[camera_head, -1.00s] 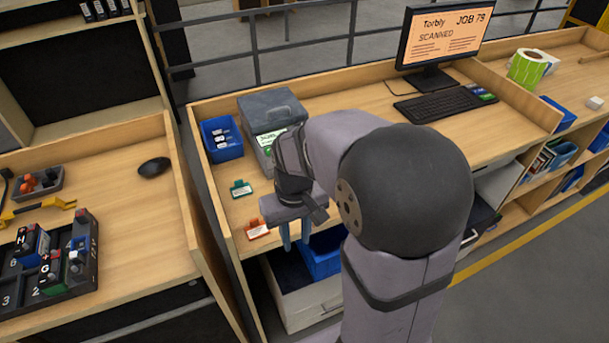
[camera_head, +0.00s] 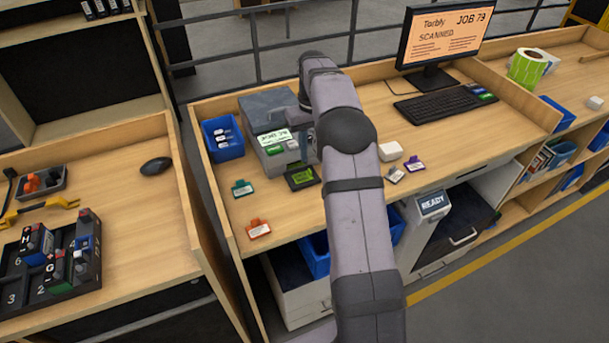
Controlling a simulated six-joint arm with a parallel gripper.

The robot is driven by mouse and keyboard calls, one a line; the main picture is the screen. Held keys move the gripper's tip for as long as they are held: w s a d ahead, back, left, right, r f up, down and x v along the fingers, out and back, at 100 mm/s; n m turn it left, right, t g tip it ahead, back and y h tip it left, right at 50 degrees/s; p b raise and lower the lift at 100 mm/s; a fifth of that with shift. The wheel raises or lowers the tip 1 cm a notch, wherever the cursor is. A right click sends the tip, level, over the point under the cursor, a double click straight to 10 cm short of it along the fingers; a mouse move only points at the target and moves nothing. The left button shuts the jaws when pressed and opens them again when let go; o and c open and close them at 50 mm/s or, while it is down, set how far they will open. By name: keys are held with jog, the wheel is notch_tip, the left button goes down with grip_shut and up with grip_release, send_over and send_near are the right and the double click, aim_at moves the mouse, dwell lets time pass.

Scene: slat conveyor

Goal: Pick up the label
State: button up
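The label (camera_head: 272,139) is a small pale slip with dark print, at the front of the grey printer (camera_head: 262,104) on the middle bench. My gripper (camera_head: 290,117) is at the printer's right side, just above and right of the label. My arm reaches over the bench and bends down there. The fingers are small and partly hidden, so I cannot see whether they are open or touch the label.
A blue bin (camera_head: 222,139) stands left of the printer. A small device with a green screen (camera_head: 302,177) lies in front. Green (camera_head: 242,188) and orange (camera_head: 258,229) tags lie front left. A white block (camera_head: 390,151) and keyboard (camera_head: 436,103) are right. The monitor (camera_head: 445,35) stands behind.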

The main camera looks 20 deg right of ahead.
aim_at(303, 175)
jog(key=shift+w+d+f+p, duration=0.1)
jog(key=shift+f+p, duration=1.05)
jog(key=shift+f, duration=0.7)
jog(key=shift+w+f+p, duration=0.1)
jog(key=shift+f+p, duration=1)
jog(key=shift+f, duration=0.7)
grip_shut()
